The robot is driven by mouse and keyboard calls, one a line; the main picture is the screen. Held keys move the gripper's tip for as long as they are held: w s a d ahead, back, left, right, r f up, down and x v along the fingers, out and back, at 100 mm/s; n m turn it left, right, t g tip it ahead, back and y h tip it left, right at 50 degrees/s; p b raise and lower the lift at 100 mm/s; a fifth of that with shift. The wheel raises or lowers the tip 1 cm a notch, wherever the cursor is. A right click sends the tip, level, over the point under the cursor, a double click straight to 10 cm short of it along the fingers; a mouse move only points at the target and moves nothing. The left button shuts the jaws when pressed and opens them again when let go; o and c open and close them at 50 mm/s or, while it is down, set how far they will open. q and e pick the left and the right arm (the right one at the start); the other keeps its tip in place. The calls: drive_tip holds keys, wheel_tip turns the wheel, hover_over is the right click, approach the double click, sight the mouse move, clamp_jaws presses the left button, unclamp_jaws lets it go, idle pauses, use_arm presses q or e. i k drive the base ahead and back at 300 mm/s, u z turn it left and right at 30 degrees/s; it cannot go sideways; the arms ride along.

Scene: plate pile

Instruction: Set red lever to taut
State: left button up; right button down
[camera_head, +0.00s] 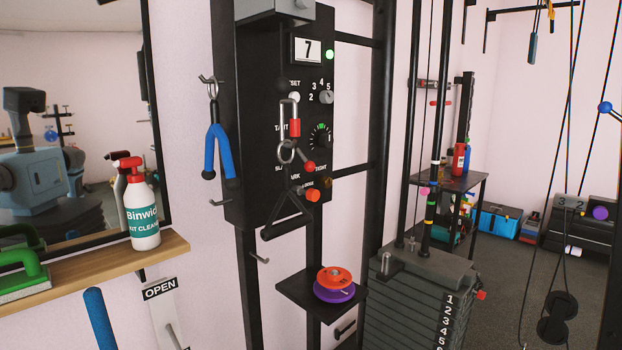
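A black control panel (262,70) is fixed to the upright frame, with a "TAUT" label partly covered at its left. A lever with a red knob (309,167) sits low on the panel, its knob pointing down and right. Its pivot is hidden behind a hanging metal ring (286,151). A second knob, orange-red (313,194), shows just below it near partly hidden lettering. A carabiner with a red sleeve (295,127) and a black pull handle (286,225) hang in front of the panel. Neither of my grippers is in view.
A small black shelf (290,288) holds orange and purple discs (334,279) below the panel. A blue strap handle (218,150) hangs left on a hook. A spray bottle (141,213) stands on a wooden shelf (110,263). A weight stack (418,290) stands right.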

sight(309, 166)
drive_tip(key=z, duration=0.55)
drive_tip(key=k, duration=0.65)
drive_tip(key=z, duration=0.65)
drive_tip(key=i, duration=0.9)
drive_tip(key=u, duration=0.75)
drive_tip(key=i, duration=0.7)
drive_tip(key=u, duration=0.85)
